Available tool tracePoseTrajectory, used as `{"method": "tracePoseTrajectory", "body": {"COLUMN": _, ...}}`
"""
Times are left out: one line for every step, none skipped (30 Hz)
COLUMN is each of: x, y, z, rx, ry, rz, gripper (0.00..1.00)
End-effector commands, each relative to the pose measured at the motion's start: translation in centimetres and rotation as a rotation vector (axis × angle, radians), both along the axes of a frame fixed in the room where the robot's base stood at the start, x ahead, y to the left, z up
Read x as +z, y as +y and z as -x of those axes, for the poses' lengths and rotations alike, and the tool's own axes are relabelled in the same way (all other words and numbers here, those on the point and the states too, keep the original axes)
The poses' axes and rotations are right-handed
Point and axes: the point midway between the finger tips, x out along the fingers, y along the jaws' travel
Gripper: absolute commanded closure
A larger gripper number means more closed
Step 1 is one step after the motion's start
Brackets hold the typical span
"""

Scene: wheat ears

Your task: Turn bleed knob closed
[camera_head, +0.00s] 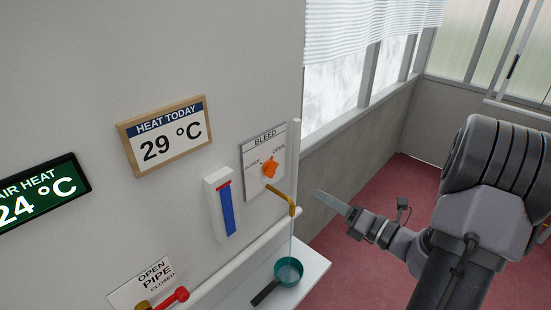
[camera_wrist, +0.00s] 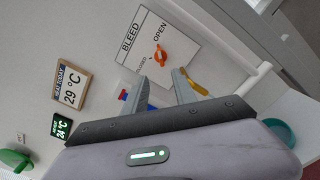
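The orange bleed knob (camera_head: 270,169) sits on a white wall plate (camera_head: 251,151) marked BLEED, with CLOSED on its left and OPEN on its right. Which label it points to is hard to tell. It also shows in the wrist view (camera_wrist: 161,55), just beyond my fingertips. My gripper (camera_head: 322,196) is to the right of the plate in the head view, apart from the knob. In the wrist view my gripper (camera_wrist: 160,80) has its two fingers spread with nothing between them.
A brass spout (camera_head: 284,199) juts out below the plate, with a thin pale stream beneath it. A green pan (camera_head: 289,271) stands on a white ledge (camera_head: 314,265). A blue gauge (camera_head: 227,208) and red pipe handle (camera_head: 172,299) are on the wall to the left.

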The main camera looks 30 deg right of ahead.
Motion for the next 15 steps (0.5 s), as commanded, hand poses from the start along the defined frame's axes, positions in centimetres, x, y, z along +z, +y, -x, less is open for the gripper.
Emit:
{"method": "tracePoseTrajectory", "body": {"x": -0.1, "y": 0.5, "z": -1.0, "rx": 0.007, "ry": 0.000, "rz": 0.001, "gripper": 0.67}}
{"method": "tracePoseTrajectory", "body": {"x": -0.1, "y": 0.9, "z": -1.6, "rx": 0.008, "ry": 0.001, "rz": 0.002, "gripper": 0.67}}
{"method": "tracePoseTrajectory", "body": {"x": -0.1, "y": 1.3, "z": -2.7, "rx": 0.010, "ry": 0.000, "rz": 0.003, "gripper": 0.67}}
{"method": "tracePoseTrajectory", "body": {"x": -0.1, "y": 1.6, "z": -3.6, "rx": 0.011, "ry": 0.000, "rz": 0.004, "gripper": 0.67}}
{"method": "tracePoseTrajectory", "body": {"x": -0.1, "y": 2.0, "z": -4.5, "rx": 0.012, "ry": 0.000, "rz": 0.005, "gripper": 0.67}}
{"method": "tracePoseTrajectory", "body": {"x": -0.1, "y": 2.4, "z": -5.7, "rx": 0.012, "ry": 0.000, "rz": 0.005, "gripper": 0.67}}
{"method": "tracePoseTrajectory", "body": {"x": -0.1, "y": 2.7, "z": -6.6, "rx": 0.012, "ry": 0.000, "rz": 0.005, "gripper": 0.67}}
{"method": "tracePoseTrajectory", "body": {"x": -0.1, "y": 3.1, "z": -7.4, "rx": 0.013, "ry": 0.001, "rz": 0.006, "gripper": 0.67}}
{"method": "tracePoseTrajectory", "body": {"x": -0.1, "y": 3.5, "z": -8.6, "rx": 0.013, "ry": 0.001, "rz": 0.007, "gripper": 0.67}}
{"method": "tracePoseTrajectory", "body": {"x": -0.1, "y": 3.8, "z": -9.4, "rx": 0.013, "ry": 0.001, "rz": 0.007, "gripper": 0.67}}
{"method": "tracePoseTrajectory", "body": {"x": -0.1, "y": 4.1, "z": -10.2, "rx": 0.012, "ry": 0.000, "rz": 0.005, "gripper": 0.67}}
{"method": "tracePoseTrajectory", "body": {"x": 0.0, "y": 4.4, "z": -11.2, "rx": 0.012, "ry": -0.001, "rz": 0.008, "gripper": 0.67}}
{"method": "tracePoseTrajectory", "body": {"x": -0.1, "y": 4.7, "z": -11.8, "rx": 0.013, "ry": 0.000, "rz": 0.008, "gripper": 0.67}}
{"method": "tracePoseTrajectory", "body": {"x": -0.1, "y": 4.9, "z": -12.4, "rx": 0.011, "ry": 0.001, "rz": 0.007, "gripper": 0.67}}
{"method": "tracePoseTrajectory", "body": {"x": -0.1, "y": 5.2, "z": -13.1, "rx": 0.011, "ry": 0.001, "rz": 0.007, "gripper": 0.67}}
